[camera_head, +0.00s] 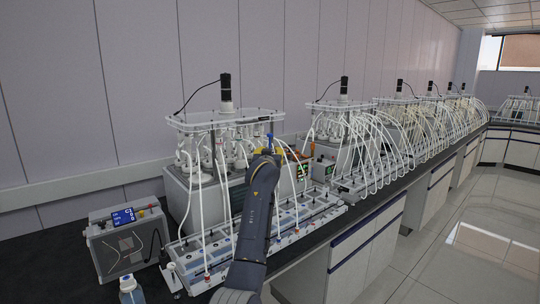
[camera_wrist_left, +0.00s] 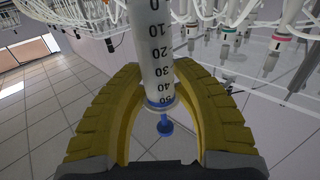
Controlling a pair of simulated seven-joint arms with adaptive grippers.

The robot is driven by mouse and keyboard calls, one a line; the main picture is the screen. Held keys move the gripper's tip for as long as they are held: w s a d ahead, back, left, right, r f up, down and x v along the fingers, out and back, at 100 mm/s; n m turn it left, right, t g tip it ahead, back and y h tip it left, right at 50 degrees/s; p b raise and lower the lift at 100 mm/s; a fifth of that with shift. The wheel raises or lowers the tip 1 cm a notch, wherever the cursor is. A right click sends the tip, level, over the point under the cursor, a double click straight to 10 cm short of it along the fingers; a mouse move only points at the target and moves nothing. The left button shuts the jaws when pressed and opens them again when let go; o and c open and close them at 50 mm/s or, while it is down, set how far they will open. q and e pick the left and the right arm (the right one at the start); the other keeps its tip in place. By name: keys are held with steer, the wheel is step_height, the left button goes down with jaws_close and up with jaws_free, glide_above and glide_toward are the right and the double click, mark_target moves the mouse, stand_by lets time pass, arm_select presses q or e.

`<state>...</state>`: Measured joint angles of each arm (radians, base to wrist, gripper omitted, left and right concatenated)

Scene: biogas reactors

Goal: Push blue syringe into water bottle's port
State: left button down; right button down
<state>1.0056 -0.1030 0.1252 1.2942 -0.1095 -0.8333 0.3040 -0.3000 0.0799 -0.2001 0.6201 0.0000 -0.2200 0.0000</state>
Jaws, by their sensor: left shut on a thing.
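In the left wrist view, a clear syringe (camera_wrist_left: 158,45) with black graduation marks and a blue plunger (camera_wrist_left: 165,126) stands between the yellow fingers of my left gripper (camera_wrist_left: 158,78). The gripper is shut on its barrel, near the plunger end. The syringe's tip is out of the frame at the top. In the head view, my dark arm reaches up to the nearest reactor rig, and its gripper end (camera_head: 268,153) is among the tubes, too small to make out the syringe. My right gripper is not seen.
The nearest reactor rig (camera_head: 227,121) has a clear top plate, a black motor and many white tubes. A white tray rack (camera_head: 325,210) lies before it. A grey box with a blue display (camera_head: 122,240) stands left. More rigs line the bench to the right.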

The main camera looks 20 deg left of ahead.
arm_select(q)
steer(key=shift+r, duration=1.45)
